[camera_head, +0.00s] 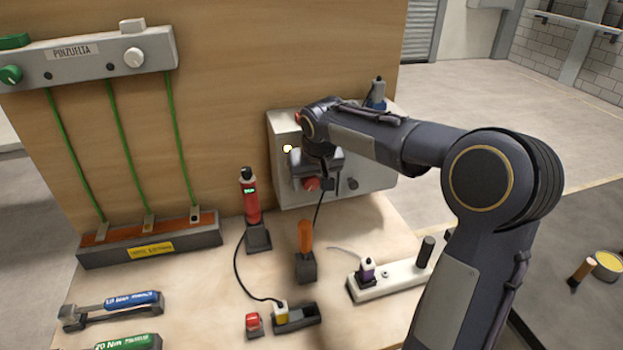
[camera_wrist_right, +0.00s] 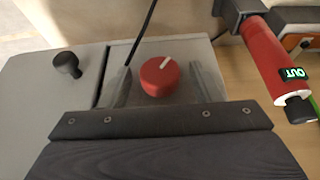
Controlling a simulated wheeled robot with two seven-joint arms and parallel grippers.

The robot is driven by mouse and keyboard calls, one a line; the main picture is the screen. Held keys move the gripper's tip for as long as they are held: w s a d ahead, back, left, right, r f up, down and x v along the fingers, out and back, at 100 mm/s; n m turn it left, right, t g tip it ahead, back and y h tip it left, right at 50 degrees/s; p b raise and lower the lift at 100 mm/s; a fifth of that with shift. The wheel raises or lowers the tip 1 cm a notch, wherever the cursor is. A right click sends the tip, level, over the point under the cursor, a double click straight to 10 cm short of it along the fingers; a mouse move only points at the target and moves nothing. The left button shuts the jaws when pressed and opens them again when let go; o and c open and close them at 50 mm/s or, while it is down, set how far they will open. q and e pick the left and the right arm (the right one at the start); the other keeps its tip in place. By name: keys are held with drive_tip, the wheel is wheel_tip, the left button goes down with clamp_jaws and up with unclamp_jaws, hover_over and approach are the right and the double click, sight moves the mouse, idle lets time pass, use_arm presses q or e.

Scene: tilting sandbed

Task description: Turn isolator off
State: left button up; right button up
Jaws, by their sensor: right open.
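A grey box (camera_head: 375,185) stands against the wooden board and carries a red rotary knob (camera_head: 311,184), which looks like the isolator. In the right wrist view the red knob (camera_wrist_right: 158,80) has a white mark slanting to the upper right. My right gripper (camera_wrist_right: 160,88) is open, with one finger on each side of the knob; I cannot tell whether they touch it. In the head view my right gripper (camera_head: 318,170) is in front of the box and hides part of it. A black knob (camera_wrist_right: 66,64) sits beside it on the box. My left gripper is not in view.
A red tester (camera_head: 250,195) stands in a holder near the box; it also shows in the wrist view (camera_wrist_right: 275,60). An orange-handled tool (camera_head: 305,238), a white power strip (camera_head: 395,277) and torque wrenches (camera_head: 110,307) are on the bench. A black cable hangs near the gripper.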

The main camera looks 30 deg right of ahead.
drive_tip(key=c, duration=1)
drive_tip(key=shift+o, duration=0.2)
drive_tip(key=shift+a, duration=0.1)
drive_tip(key=h, duration=0.2)
drive_tip(key=shift+a+n+h+b, duration=0.2)
drive_tip(key=shift+n+h+b, duration=0.1)
drive_tip(key=shift+h, duration=0.1)
drive_tip(key=h, duration=0.1)
drive_tip(key=h+b, duration=0.1)
drive_tip(key=shift+w+a+f+n+g+h, duration=0.1)
drive_tip(key=shift+a+f+n+g+h, duration=0.05)
drive_tip(key=shift+n+g+h, duration=0.2)
drive_tip(key=h+b, duration=0.1)
drive_tip(key=h, duration=0.1)
drive_tip(key=n+h+b, duration=0.1)
drive_tip(key=h, duration=0.1)
drive_tip(key=shift+a+f+g, duration=0.15)
drive_tip(key=shift+f+g, duration=0.05)
drive_tip(key=shift+g, duration=0.15)
drive_tip(key=shift+n+h+b, duration=0.35)
drive_tip(key=shift+h+b, duration=0.7)
drive_tip(key=shift+h, duration=0.7)
